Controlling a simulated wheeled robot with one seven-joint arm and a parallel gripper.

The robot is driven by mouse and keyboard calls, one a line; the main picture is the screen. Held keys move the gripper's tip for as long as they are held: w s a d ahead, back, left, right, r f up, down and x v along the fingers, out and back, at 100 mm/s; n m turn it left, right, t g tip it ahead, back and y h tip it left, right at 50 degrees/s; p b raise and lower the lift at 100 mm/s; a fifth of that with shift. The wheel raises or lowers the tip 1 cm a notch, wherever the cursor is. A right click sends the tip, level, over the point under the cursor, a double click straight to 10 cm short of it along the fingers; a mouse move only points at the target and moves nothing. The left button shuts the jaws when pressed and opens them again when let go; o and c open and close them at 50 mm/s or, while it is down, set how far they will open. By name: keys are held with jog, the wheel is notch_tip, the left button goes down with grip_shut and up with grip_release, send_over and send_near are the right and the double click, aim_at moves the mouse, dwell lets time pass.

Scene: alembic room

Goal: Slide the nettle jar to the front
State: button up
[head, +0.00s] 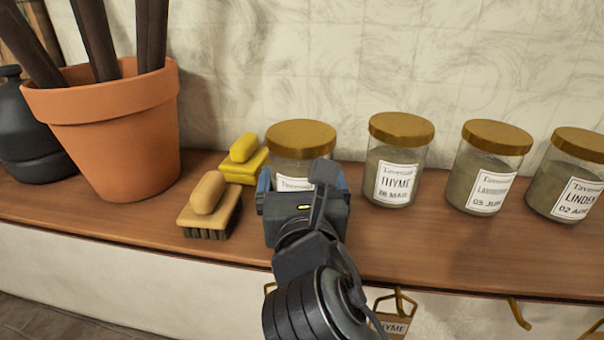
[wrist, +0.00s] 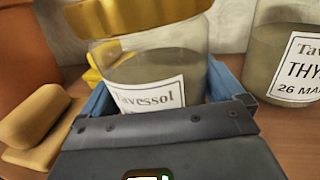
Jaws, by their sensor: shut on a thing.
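A glass jar (head: 287,170) with a gold lid and grey-green contents stands on the wooden shelf, left of the row of jars. In the wrist view the same jar (wrist: 155,70) shows a white label reading "Tavessol"; the name below it is hidden by my gripper, so I cannot read whether it says nettle. My gripper (head: 303,185) is shut on this jar, with one blue finger at each side of it. In the wrist view my gripper (wrist: 160,100) covers the jar's lower front.
Jars labelled thyme (head: 396,165), an unclear name (head: 482,170) and linden (head: 565,180) stand to the right. A tan brush (head: 208,200) and a yellow brush (head: 243,160) lie close on the left, beside a terracotta pot (head: 115,130). The shelf (head: 420,240) is bare in front.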

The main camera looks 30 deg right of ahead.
jog(key=shift+a+p+v, duration=0.3)
jog(key=shift+v, duration=1.1)
jog(key=o, duration=0.9)
jog(key=shift+w, duration=0.15)
